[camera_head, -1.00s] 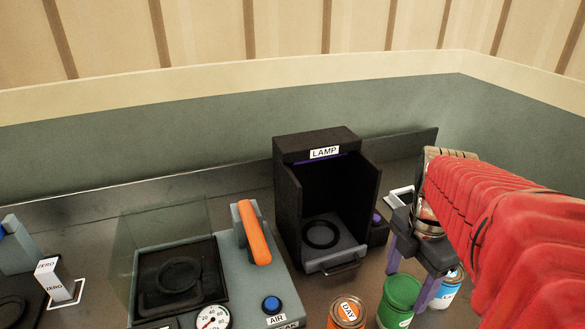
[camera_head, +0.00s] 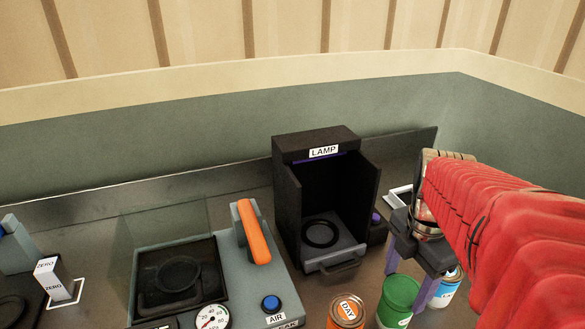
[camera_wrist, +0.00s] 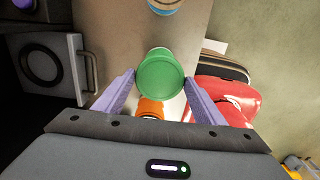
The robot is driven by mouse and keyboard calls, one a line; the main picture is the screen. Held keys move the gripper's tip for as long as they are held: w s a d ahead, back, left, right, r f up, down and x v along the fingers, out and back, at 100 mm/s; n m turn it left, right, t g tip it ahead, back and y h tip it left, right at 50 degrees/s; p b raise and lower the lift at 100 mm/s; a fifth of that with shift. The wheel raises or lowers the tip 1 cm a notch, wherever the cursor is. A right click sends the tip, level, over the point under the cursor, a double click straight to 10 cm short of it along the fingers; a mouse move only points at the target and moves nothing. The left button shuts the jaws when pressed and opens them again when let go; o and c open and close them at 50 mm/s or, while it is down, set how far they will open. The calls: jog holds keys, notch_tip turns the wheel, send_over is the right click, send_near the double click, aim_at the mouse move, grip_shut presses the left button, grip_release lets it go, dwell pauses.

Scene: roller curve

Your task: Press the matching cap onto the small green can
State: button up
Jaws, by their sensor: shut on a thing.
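The small green can (camera_head: 396,311) stands upright at the front right in the head view, with a white label low on its side. Its top is a plain green round cap (camera_wrist: 160,78), which fills the space between my fingertips in the wrist view. My gripper (camera_wrist: 160,80) is shut on this green piece, one finger on each side. In the head view my gripper (camera_head: 409,282) reaches down around the can's upper part. I cannot make out the seam between cap and can, or whether the cap is fully seated.
An orange can (camera_head: 346,311) stands close to the left of the green can, and a white-and-blue can (camera_head: 446,288) close to its right. The black lamp box (camera_head: 287,205) stands behind. A press with an orange handle (camera_head: 253,232) is further left.

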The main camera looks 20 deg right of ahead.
jog(key=shift+f, duration=0.4)
dwell(0.8)
jog(key=o, duration=1.1)
jog(key=shift+o, duration=0.4)
jog(key=shift+o, duration=1.4)
jog(key=shift+r, duration=1.65)
notch_tip(320, 180, up, 7)
jog(key=shift+f, duration=0.1)
